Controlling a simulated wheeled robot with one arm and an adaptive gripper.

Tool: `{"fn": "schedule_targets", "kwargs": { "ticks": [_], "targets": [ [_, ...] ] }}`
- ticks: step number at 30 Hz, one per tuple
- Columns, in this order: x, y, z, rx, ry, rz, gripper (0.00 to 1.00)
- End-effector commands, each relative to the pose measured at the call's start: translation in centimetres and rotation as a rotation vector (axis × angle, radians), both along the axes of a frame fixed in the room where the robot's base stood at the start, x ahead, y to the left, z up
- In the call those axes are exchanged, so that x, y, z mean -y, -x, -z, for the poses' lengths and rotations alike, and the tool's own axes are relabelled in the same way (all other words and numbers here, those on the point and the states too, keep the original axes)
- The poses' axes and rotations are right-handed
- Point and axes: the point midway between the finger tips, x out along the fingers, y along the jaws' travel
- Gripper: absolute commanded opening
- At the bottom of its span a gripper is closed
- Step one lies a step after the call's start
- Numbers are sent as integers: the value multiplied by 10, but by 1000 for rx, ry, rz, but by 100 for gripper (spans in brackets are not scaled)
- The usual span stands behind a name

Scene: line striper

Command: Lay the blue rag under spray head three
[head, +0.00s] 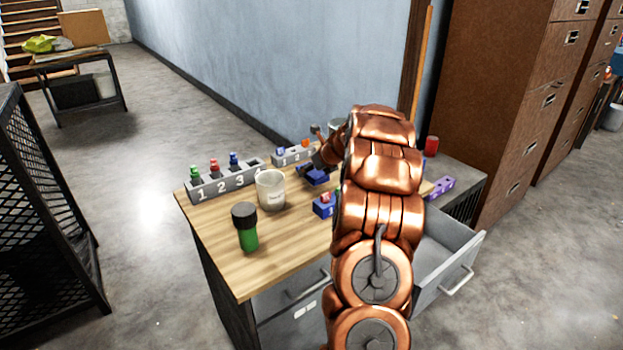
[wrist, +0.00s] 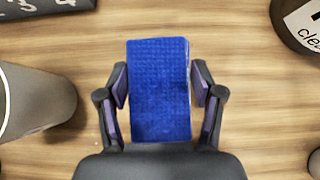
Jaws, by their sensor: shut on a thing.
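The blue rag (wrist: 158,100) looks like a flat, folded rectangle with a ribbed surface. My gripper (wrist: 159,82) is shut on its two long sides above the wooden top. I cannot tell whether the rag touches the wood. In the head view the rag (head: 316,178) shows small at my gripper (head: 318,170), partly hidden by my arm. A grey rack (head: 226,184) numbered 1 to 4 stands at the left back edge, with small coloured-top pieces in it; the one by 3 is blue (head: 234,160). A second numbered grey rack (head: 291,156) stands farther back, partly hidden.
A whitish cup (head: 270,190) and a green cylinder with a black cap (head: 246,228) stand left of my gripper. A blue block (head: 324,206) sits nearer. A drawer (head: 450,262) hangs open at right. The wooden top (head: 215,236) has bare room at front left.

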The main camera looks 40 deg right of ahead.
Motion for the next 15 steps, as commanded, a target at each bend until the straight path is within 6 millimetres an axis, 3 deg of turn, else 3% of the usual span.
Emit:
{"fn": "schedule_targets", "kwargs": {
  "ticks": [8, 15],
  "targets": [
    [-2, 0, 33, -2, -4, -1, 33],
    [-1, 0, 34, 0, 0, 0, 33]
  ]
}}
